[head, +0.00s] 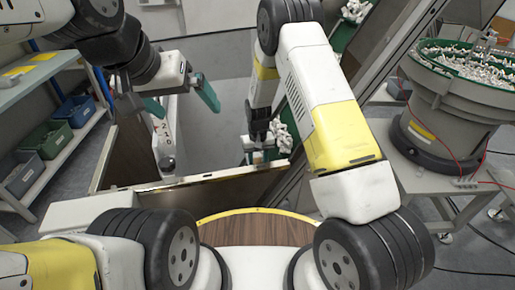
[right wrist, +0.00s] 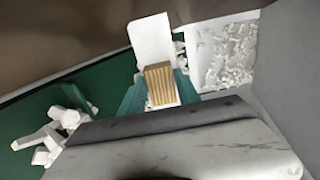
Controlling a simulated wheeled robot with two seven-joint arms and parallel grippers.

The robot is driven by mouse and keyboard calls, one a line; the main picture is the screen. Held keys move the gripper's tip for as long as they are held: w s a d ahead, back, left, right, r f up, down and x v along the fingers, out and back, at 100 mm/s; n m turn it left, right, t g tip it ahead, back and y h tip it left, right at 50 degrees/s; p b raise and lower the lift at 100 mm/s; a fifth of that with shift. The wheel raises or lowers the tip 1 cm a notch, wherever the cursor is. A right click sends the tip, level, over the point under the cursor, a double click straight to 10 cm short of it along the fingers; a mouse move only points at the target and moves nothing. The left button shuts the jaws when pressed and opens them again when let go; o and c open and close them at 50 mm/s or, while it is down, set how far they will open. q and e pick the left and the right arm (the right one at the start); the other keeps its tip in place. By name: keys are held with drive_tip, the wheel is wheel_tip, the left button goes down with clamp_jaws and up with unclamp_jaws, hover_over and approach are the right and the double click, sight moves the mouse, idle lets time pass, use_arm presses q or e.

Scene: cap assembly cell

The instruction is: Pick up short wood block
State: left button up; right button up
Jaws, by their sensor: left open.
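The short wood block (right wrist: 159,84) is light brown with a striped grain. In the right wrist view it sits between the two teal fingers of my right gripper (right wrist: 160,92), with no clear gap on either side. In the head view my right gripper (head: 258,147) points down past the far side of a wall edge, and the block is very small there. My left gripper (head: 186,110) is open and empty at the upper left, with its teal fingers wide apart. The lower part of the block is hidden in the right wrist view.
A green tray (right wrist: 30,115) with white parts lies under the right gripper. A bowl feeder (head: 462,85) full of white parts stands at the right. A shelf with bins (head: 72,110) is at the left. A low wall edge (head: 215,178) crosses in front.

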clamp_jaws()
